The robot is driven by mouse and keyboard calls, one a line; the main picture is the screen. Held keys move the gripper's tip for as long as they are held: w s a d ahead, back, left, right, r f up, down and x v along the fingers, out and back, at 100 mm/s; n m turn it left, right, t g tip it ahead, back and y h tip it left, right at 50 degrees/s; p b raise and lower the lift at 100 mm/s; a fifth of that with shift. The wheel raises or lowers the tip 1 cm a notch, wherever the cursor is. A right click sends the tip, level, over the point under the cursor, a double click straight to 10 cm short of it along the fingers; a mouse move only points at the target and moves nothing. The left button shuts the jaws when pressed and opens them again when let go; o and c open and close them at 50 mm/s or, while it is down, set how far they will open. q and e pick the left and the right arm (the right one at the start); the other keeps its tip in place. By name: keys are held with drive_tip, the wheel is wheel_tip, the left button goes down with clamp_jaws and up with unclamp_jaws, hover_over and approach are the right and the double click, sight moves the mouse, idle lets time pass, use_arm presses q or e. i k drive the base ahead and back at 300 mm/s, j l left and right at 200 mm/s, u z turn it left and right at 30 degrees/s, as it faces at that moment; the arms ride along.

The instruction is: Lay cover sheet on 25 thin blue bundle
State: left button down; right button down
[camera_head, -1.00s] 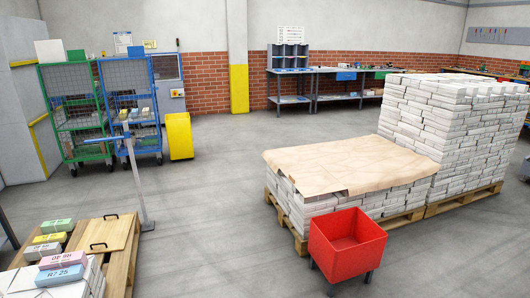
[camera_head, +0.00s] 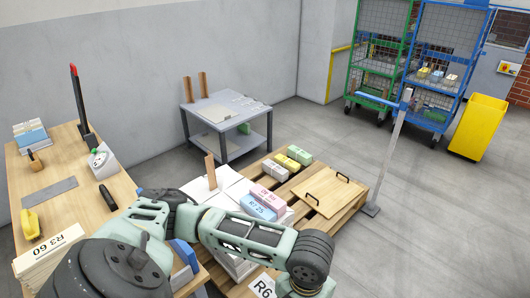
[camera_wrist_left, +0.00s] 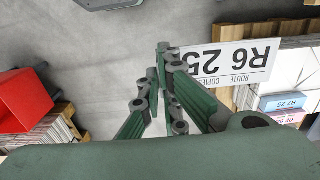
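A white sheet (camera_wrist_left: 235,62) printed "R6 25 ROUTE COPIES" extends from my left gripper (camera_wrist_left: 168,58). Its fingertips are close together at the "25" end, and the gripper looks shut on that end. In the head view the "R6" end of this sheet (camera_head: 263,287) shows at the bottom edge; the gripper itself is hidden or out of frame there. A thin blue bundle (camera_head: 257,208) marked "25" lies on the white stack on the pallet, beside a pink bundle (camera_head: 269,193). The blue bundle also shows in the left wrist view (camera_wrist_left: 283,103). My right gripper is not in view.
The wooden pallet (camera_head: 322,206) also carries grey, yellow and green bundles and a handled board (camera_head: 335,184). A wooden workbench (camera_head: 65,205) stands left, a grey table (camera_head: 224,110) behind. A thin post (camera_head: 390,155) stands right of the pallet.

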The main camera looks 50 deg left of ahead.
sight(254, 206)
drive_tip(key=i+u, duration=0.1)
drive_tip(key=i, duration=0.45)
drive_tip(key=i+u, duration=0.15)
drive_tip(key=i, duration=0.35)
drive_tip(key=i+l+u, duration=0.1)
drive_tip(key=i, duration=0.45)
drive_tip(key=l, duration=0.1)
